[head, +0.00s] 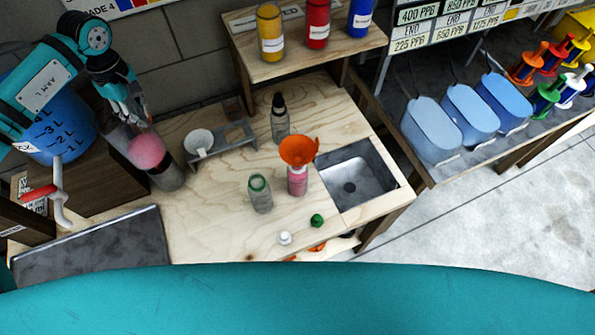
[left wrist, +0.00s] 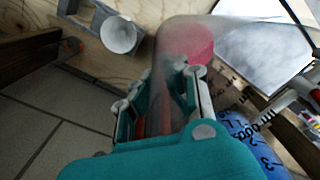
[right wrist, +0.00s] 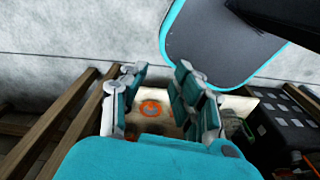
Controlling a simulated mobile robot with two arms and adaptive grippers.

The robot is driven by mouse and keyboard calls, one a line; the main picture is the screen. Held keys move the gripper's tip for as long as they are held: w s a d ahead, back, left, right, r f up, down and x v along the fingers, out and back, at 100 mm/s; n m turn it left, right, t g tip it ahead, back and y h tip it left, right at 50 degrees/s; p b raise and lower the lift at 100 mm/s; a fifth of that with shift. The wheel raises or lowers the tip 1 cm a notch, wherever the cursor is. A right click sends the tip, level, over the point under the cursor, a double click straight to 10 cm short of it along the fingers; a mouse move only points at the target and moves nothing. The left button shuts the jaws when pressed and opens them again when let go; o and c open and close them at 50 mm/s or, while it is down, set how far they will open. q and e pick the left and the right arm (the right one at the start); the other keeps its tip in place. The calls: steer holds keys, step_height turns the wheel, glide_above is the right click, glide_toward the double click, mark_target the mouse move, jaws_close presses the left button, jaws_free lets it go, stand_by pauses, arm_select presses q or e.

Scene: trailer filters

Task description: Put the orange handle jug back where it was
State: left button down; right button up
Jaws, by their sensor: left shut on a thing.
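My left gripper (head: 135,112) is at the left of the head view, above the left end of the wooden bench. It is shut on a see-through grey jug (head: 168,179) with pink liquid (head: 146,150) in it. In the left wrist view the jug (left wrist: 185,45) lies just beyond the fingers (left wrist: 160,85), and an orange-red strip, seemingly its handle (left wrist: 165,115), shows between them. Whether the jug touches the bench is unclear. My right gripper (right wrist: 158,80) is open and empty in the right wrist view, and outside the head view.
A blue tank (head: 60,125) with a red-handled tap (head: 40,192) stands left of the jug. A grey stand (head: 222,142) with a white bowl is right of it. An orange funnel (head: 299,151) sits on a pink bottle, near a green-topped bottle (head: 260,195), a dark-capped bottle (head: 280,120) and a sink (head: 355,178).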

steer(key=shift+s+d, duration=0.1)
steer(key=shift+d, duration=0.5)
